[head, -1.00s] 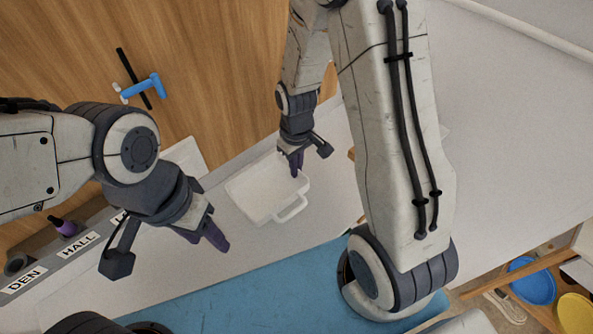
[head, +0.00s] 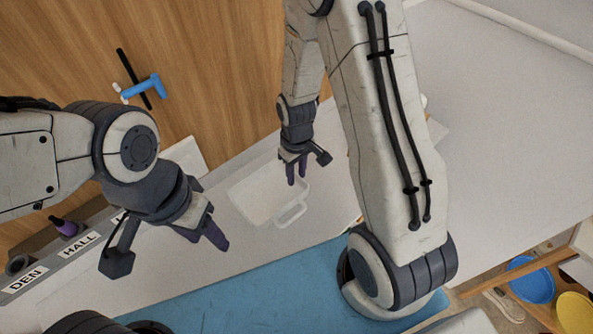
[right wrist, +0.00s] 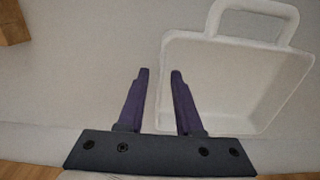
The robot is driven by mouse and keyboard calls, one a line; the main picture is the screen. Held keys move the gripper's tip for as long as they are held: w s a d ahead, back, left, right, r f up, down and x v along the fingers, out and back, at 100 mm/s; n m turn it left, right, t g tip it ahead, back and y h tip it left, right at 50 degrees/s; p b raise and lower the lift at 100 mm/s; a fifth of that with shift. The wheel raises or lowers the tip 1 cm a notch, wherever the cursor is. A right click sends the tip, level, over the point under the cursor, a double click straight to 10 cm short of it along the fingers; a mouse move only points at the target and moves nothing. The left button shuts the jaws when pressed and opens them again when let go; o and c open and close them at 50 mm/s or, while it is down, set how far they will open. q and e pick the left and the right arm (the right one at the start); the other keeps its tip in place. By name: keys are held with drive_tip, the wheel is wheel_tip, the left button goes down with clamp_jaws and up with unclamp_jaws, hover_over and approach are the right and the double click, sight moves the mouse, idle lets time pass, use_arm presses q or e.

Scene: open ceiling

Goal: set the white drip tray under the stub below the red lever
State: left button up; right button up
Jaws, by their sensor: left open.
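The white drip tray (head: 255,200), a shallow tray with a loop handle, lies on the pale worktop in the head view. In the right wrist view the tray (right wrist: 228,85) is on the right, its handle at the top. My left gripper (head: 215,235) is open and empty, left of the tray. No red lever or stub below one shows.
A blue lever (head: 143,88) with a black bar is on the wooden panel (head: 215,60). Labels DEN (head: 25,279) and HALL (head: 80,244) edge a grey strip with a purple item (head: 65,228). A blue mat (head: 240,285) lies in front. Blue and yellow dishes sit lower right.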

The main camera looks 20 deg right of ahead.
drive_tip(key=shift+r, duration=0.55)
wheel_tip(320, 180, up, 11)
drive_tip(key=b, duration=0.1)
drive_tip(key=s+a+r+n, duration=0.1)
drive_tip(key=s+a+r, duration=0.2)
drive_tip(key=s+a, duration=0.3)
drive_tip(key=s+a+r+n+y, duration=0.1)
drive_tip(key=s+a, duration=0.5)
drive_tip(key=s, duration=0.6)
wheel_tip(320, 180, up, 2)
drive_tip(key=shift+a+n, duration=0.25)
drive_tip(key=shift+n, duration=0.35)
